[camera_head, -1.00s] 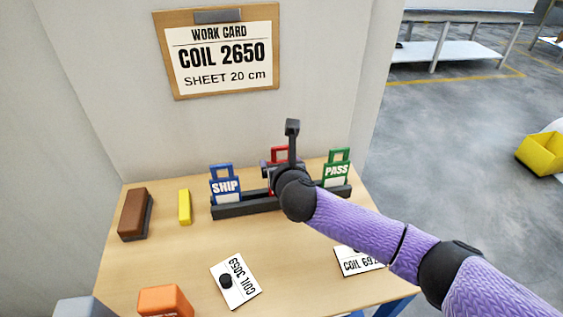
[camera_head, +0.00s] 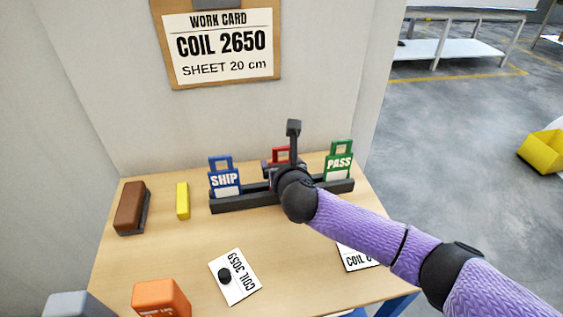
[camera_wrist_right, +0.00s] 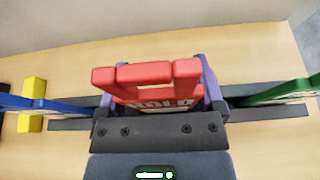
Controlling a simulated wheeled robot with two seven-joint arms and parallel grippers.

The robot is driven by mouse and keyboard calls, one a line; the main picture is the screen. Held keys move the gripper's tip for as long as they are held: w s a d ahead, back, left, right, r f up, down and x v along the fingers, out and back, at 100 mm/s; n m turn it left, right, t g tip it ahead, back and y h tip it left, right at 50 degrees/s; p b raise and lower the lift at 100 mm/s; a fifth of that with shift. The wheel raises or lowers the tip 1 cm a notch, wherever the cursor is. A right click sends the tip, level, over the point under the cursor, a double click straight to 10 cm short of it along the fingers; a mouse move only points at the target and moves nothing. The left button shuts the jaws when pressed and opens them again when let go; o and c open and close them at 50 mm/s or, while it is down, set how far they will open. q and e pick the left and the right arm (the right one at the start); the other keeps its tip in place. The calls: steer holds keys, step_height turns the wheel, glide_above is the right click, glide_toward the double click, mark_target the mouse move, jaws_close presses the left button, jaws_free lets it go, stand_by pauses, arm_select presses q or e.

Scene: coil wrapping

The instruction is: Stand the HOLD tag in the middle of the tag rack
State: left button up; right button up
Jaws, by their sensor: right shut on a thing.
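The red HOLD tag (camera_head: 281,154) is upright at the middle of the dark tag rack (camera_head: 240,203), between the blue SHIP tag (camera_head: 224,180) and the green PASS tag (camera_head: 339,163). My right gripper (camera_head: 280,170) is shut on the HOLD tag, which also shows in the right wrist view (camera_wrist_right: 145,76), its lettering partly covered by the gripper. The tag's lower edge is hidden, so I cannot tell whether it touches the rack's slot. My left gripper is not in view.
A brown block (camera_head: 130,207) and a yellow block (camera_head: 183,201) lie left of the rack. A COIL 3059 sheet (camera_head: 242,284) with a black knob, an orange block (camera_head: 161,298) and another sheet (camera_head: 356,259) lie in front. The work card (camera_head: 222,48) hangs behind.

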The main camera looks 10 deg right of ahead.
steer(key=shift+f, duration=0.1)
steer(key=o, duration=1.1)
steer(key=shift+s, duration=0.15)
steer(key=shift+p+v, duration=2.35)
steer(key=shift+v, duration=2.45)
